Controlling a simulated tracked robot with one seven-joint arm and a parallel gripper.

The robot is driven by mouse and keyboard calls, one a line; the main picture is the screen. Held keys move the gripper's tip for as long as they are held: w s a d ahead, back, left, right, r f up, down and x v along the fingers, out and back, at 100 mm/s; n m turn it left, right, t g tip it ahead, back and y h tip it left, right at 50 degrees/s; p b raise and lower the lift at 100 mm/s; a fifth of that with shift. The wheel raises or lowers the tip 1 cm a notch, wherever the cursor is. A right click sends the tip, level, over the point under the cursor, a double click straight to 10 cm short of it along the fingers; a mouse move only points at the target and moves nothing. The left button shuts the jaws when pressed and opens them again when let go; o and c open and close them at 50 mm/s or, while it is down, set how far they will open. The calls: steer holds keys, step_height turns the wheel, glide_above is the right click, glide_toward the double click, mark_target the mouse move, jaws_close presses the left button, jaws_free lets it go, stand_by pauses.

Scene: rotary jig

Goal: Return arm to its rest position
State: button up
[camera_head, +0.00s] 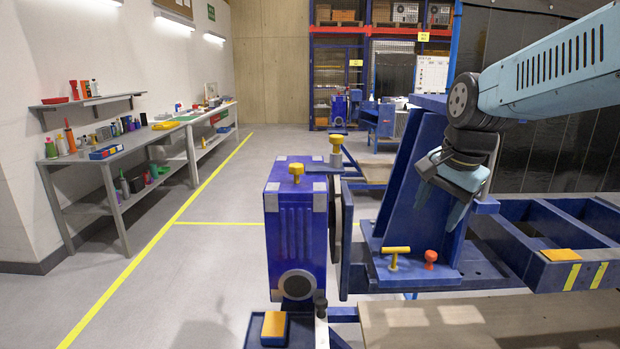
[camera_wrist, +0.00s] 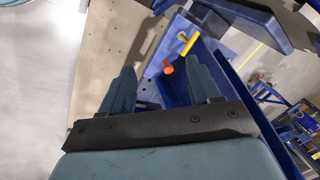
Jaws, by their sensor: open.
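My gripper (camera_head: 440,208) hangs from my light blue arm at the right of the head view, in front of the tall blue upright of the jig (camera_head: 405,185). Its fingers point down over the jig's blue base. In the wrist view my gripper (camera_wrist: 162,78) has its two fingers apart with nothing held between them. A yellow T-handle (camera_head: 395,255) and an orange knob (camera_head: 430,257) stand on the base below the fingers. The wrist view also shows the yellow handle (camera_wrist: 189,44) and the orange knob (camera_wrist: 168,67), beyond the fingertips.
A blue gearbox-like housing (camera_head: 296,225) with a yellow knob on top stands left of the upright. A blue frame (camera_head: 560,235) extends right, and a wooden board (camera_head: 430,325) lies in front. A cluttered workbench (camera_head: 120,150) lines the left wall. The floor between is clear.

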steer(key=s+n+t, duration=0.2)
steer(key=s+n, duration=0.8)
steer(key=shift+s+a+h, duration=0.15)
steer(key=shift+s+h, duration=0.1)
steer(key=shift+h, duration=0.15)
steer(key=shift+f, duration=0.1)
